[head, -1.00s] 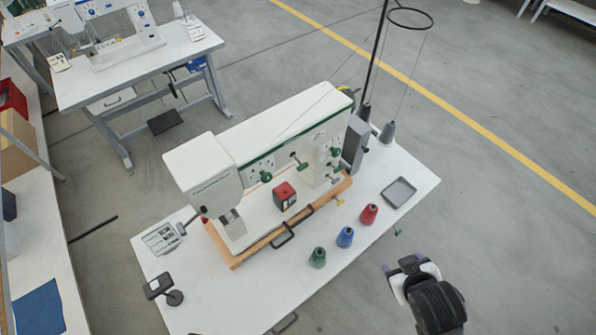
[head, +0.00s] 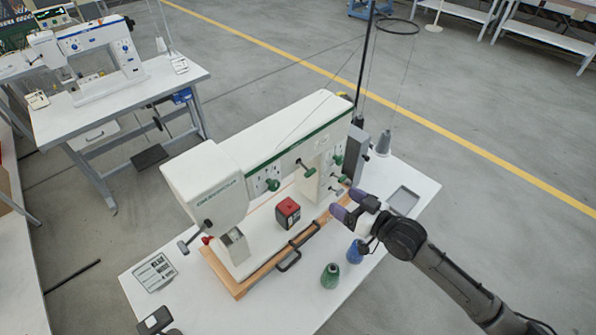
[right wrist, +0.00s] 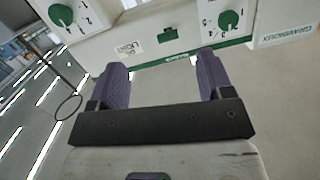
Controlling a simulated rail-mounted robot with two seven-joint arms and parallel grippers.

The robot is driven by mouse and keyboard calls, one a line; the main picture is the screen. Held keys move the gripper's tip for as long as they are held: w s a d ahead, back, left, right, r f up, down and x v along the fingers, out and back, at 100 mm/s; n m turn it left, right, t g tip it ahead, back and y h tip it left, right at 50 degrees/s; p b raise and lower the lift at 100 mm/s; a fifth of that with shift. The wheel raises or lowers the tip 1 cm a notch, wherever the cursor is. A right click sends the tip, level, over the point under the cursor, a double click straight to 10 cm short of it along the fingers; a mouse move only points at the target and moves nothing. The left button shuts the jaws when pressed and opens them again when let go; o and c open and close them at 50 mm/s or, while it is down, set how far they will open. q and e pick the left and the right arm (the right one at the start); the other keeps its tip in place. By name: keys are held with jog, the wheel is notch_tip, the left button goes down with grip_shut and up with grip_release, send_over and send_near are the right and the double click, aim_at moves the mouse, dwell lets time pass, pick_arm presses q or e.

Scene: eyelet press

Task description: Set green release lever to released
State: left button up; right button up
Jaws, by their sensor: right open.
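The white eyelet press (head: 225,185) stands on the table. On its front, a green-ended lever (head: 309,171) on a short stem sits between two round green dial knobs, one at its left (head: 273,184) and one at its right (head: 338,160); I take it for the release lever. Its setting cannot be read. My right gripper (head: 348,203) is in front of the press's right end, open and empty, apart from the lever. In the right wrist view, a small green part (right wrist: 167,35) shows between the open fingers (right wrist: 160,85), beyond them. My left gripper is not in view.
A red and black block (head: 288,211) sits on the press bed. A black handle (head: 290,260) sticks out in front. Green (head: 330,277) and blue (head: 354,252) spools stand near my right arm. A grey tray (head: 403,201) and thread stand (head: 383,143) are at the right.

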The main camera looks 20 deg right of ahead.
aim_at(313, 173)
jog(key=shift+m+t+y, duration=0.3)
jog(key=shift+t, duration=0.3)
jog(key=x, duration=0.4)
jog(key=r+x, duration=0.1)
jog(key=x, duration=0.3)
jog(key=r+x, duration=0.1)
jog(key=x, duration=0.3)
jog(key=shift+w+a+p, duration=0.1)
jog(key=shift+p, duration=0.3)
jog(key=shift+w+a, duration=0.35)
jog(key=shift+w, duration=0.25)
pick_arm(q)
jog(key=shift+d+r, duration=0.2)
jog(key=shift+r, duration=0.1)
pick_arm(e)
jog(key=shift+w, duration=0.1)
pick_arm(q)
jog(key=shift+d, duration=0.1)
